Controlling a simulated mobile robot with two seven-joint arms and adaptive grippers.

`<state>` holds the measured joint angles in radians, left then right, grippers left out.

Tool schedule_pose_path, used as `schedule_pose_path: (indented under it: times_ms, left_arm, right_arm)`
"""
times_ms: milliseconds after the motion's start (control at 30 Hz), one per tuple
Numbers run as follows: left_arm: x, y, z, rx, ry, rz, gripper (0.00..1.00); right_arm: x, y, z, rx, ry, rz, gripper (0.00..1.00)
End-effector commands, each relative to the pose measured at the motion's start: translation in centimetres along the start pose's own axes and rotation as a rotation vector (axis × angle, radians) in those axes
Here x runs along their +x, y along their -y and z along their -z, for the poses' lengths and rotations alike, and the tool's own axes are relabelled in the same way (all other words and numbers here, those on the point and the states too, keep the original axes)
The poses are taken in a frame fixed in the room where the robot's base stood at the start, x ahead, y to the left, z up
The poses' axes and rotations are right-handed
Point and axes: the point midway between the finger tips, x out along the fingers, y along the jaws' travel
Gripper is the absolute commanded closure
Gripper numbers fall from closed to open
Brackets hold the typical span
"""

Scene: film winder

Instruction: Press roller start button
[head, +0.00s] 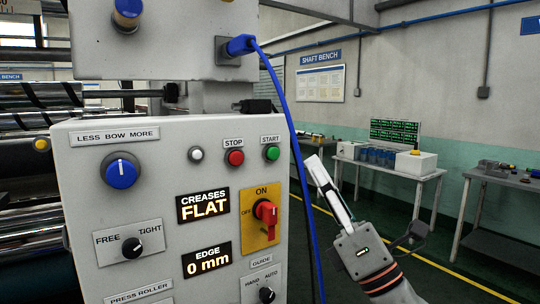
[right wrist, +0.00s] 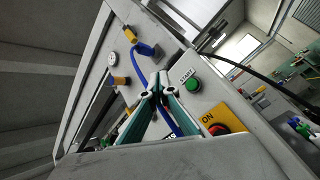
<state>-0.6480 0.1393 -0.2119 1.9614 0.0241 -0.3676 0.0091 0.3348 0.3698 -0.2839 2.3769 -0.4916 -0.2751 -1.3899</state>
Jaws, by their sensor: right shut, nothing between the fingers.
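The green START button (head: 272,152) sits at the upper right of the grey control panel (head: 110,180), under its START label (head: 271,139). The button also shows in the right wrist view (right wrist: 193,85), to the right of my fingertips. My right gripper (head: 315,161) is shut and empty. It appears to the right of the panel and apart from it in the head view. In the right wrist view its fingertips (right wrist: 153,93) are together, left of the button in the picture. My left gripper is in neither view.
The red STOP button (head: 236,158) sits left of START. Below is a red ON/OFF rotary switch (head: 265,211) on a yellow plate. A blue cable (head: 296,150) hangs between panel and gripper. Displays read FLAT (head: 203,207) and 0 mm (head: 207,261). Benches (head: 385,168) stand behind.

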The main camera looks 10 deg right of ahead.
Motion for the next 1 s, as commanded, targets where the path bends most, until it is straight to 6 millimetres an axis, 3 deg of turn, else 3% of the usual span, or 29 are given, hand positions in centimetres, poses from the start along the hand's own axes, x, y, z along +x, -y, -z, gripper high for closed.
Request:
schedule_pose_path:
  times_ms: [467,1000]
  left_arm:
    - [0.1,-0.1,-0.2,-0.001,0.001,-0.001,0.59]
    - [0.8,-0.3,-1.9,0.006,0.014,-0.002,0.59]
  right_arm:
    - [0.3,0.2,0.2,-0.002,0.002,-0.002,1.00]
    - [4.8,3.5,3.5,-0.001,0.001,0.000,1.00]
